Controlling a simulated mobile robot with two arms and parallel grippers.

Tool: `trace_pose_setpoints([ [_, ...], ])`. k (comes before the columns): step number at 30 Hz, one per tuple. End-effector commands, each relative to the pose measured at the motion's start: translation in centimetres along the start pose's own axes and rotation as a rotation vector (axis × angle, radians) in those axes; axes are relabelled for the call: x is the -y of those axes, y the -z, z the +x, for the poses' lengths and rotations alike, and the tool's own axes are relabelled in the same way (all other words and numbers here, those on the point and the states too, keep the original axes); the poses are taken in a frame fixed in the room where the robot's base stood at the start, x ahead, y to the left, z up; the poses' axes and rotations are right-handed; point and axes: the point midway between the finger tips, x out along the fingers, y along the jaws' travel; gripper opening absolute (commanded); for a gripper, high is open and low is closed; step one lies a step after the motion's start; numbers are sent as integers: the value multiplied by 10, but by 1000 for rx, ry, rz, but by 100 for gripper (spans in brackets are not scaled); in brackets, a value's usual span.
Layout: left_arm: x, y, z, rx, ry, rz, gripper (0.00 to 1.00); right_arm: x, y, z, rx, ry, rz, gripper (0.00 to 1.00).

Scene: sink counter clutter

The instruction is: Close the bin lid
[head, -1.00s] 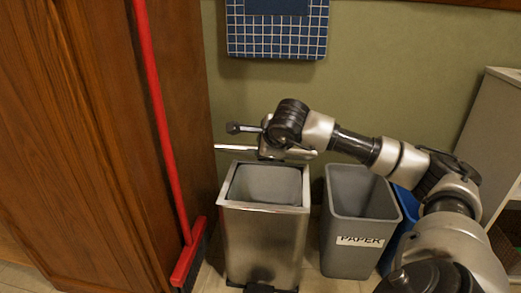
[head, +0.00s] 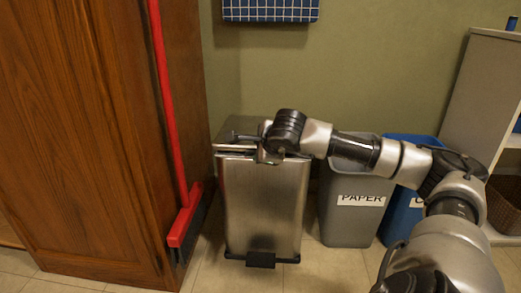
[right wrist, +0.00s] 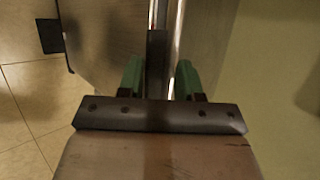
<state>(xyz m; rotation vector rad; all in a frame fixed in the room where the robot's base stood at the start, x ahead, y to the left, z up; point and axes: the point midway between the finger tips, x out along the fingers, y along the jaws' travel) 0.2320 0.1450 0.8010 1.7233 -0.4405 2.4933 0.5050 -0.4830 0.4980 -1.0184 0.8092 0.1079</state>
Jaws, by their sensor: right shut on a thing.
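The metal bin (head: 262,205) stands on the floor between the wooden cabinet and the grey paper bin. Its lid (head: 238,132) is down over the top, its front edge just above the bin's rim; a thin dark line shows between them. My right gripper (head: 266,152) is at the lid's front edge. In the right wrist view, the green fingers of my right gripper (right wrist: 158,78) are on both sides of a narrow dark edge, which looks like part of the lid. The bin's inside is hidden. My left gripper is not in view.
A grey bin marked PAPER (head: 347,210) and a blue bin (head: 403,215) stand close on the right, partly behind my right arm. A red broom (head: 172,130) leans by the wooden cabinet (head: 90,140) on the left. A pedal (head: 261,259) juts out at the metal bin's foot.

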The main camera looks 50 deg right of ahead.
Motion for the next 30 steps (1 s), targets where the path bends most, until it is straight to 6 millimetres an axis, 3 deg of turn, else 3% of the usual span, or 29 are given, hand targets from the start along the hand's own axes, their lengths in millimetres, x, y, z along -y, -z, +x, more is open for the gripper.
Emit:
trace_pose_setpoints([
  [16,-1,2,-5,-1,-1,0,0,-3,4,6,-4,-1,2,0],
  [17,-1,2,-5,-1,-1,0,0,-3,4,6,-4,-1,2,35],
  [30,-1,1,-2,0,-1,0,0,0,4,-1,-5,5,-1,35],
])
